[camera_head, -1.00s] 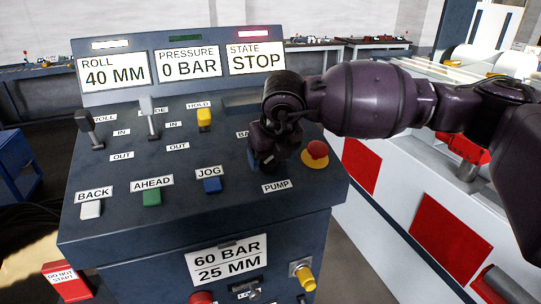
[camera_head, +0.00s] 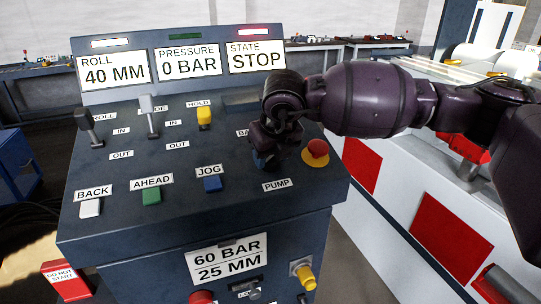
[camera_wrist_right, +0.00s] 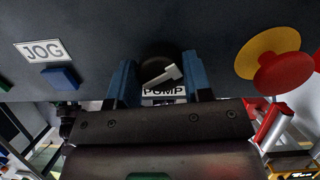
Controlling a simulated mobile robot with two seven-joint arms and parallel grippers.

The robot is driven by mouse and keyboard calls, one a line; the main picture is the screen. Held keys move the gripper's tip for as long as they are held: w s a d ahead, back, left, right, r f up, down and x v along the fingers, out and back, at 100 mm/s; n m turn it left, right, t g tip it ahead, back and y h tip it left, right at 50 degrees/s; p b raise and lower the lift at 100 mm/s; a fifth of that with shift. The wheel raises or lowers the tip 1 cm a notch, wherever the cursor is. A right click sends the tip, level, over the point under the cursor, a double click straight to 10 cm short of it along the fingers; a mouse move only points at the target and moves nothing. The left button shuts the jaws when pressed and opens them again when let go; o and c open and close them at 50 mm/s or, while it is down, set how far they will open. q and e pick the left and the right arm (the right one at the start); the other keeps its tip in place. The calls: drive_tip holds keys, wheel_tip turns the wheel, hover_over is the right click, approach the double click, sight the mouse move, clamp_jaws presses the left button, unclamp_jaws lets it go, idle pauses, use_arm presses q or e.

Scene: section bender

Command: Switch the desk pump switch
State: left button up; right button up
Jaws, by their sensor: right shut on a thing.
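The pump switch (camera_wrist_right: 161,72) is a round black knob with a pale pointer, just above the PUMP label (camera_head: 276,185) on the sloped desk panel. My right gripper (camera_wrist_right: 160,80) is at the knob, with its blue fingers on either side of it, shut on it. In the head view my right gripper (camera_head: 266,160) and wrist hide the knob. The pointer looks slanted in the wrist view. The displays read ROLL 40 MM, PRESSURE 0 BAR and STATE STOP (camera_head: 256,58). My left gripper is not in view.
A red mushroom button (camera_head: 317,149) on a yellow disc is close to the right of my gripper. The blue JOG button (camera_head: 213,184), green AHEAD button (camera_head: 152,197), white BACK button (camera_head: 91,209) and levers (camera_head: 151,119) are to the left. A white machine with red panels (camera_head: 450,238) stands at right.

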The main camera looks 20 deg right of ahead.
drive_tip(key=n+b, duration=0.1)
drive_tip(key=n, duration=0.1)
drive_tip(key=shift+f+n+b, duration=0.15)
drive_tip(key=shift+n+b, duration=0.2)
drive_tip(key=shift+n, duration=0.05)
drive_tip(key=n+b, duration=0.1)
drive_tip(key=n, duration=0.3)
drive_tip(key=shift+n+b, duration=0.3)
drive_tip(key=shift+n+y, duration=0.3)
drive_tip(key=shift+n, duration=0.5)
drive_tip(key=shift+a+n+b, duration=0.1)
drive_tip(key=shift+n+b, duration=0.3)
drive_tip(key=shift+n, duration=0.2)
drive_tip(key=shift+n+g, duration=0.3)
drive_tip(key=shift+n, duration=0.3)
drive_tip(key=shift+r, duration=0.2)
drive_tip(key=o, duration=0.9)
